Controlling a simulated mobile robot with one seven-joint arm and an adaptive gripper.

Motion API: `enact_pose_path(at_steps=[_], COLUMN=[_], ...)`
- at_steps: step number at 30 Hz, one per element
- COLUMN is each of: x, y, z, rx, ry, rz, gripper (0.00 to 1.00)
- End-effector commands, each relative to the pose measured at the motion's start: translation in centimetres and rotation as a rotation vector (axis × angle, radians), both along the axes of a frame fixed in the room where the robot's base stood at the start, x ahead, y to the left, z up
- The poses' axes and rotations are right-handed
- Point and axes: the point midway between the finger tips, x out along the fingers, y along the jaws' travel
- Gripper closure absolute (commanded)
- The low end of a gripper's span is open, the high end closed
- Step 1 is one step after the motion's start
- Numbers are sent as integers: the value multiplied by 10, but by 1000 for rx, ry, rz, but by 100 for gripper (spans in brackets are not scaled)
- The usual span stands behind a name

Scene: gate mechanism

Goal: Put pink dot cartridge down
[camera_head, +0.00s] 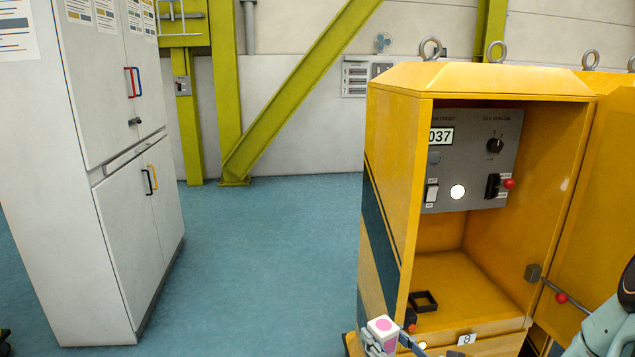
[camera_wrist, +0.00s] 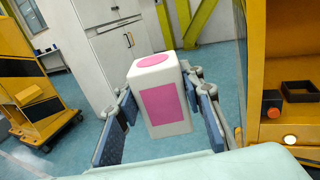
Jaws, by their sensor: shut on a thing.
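The pink dot cartridge (camera_wrist: 165,97) is a white block with a pink dot on top and a pink rectangle on its side. It is held upright between the two fingers of my gripper (camera_wrist: 163,115), which is shut on it. In the head view the cartridge (camera_head: 383,329) shows at the bottom, in front of the lower left corner of the yellow cabinet. My gripper (camera_head: 384,345) is partly cut off by the lower edge there. A square black holder (camera_head: 424,301) sits on the cabinet's inner floor; it also shows at the right of the wrist view (camera_wrist: 299,91).
A red button (camera_wrist: 271,103) stands near the holder. A white locker (camera_head: 110,130) stands left. Blue floor (camera_head: 270,250) between is clear.

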Motion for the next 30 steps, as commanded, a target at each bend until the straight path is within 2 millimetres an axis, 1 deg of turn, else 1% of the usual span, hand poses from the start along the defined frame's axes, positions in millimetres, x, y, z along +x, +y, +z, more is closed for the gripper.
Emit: enact_pose_path(at_steps=[1,15,21,25,30], x=[0,-1,-1,-1,-1], y=[0,1,1,2,2], z=[20,93,110,114,114], rx=[1,1,0,-1,0], ry=[0,0,-1,0,-1], rz=[0,0,0,0,0], gripper=[94,94,94,94,94])
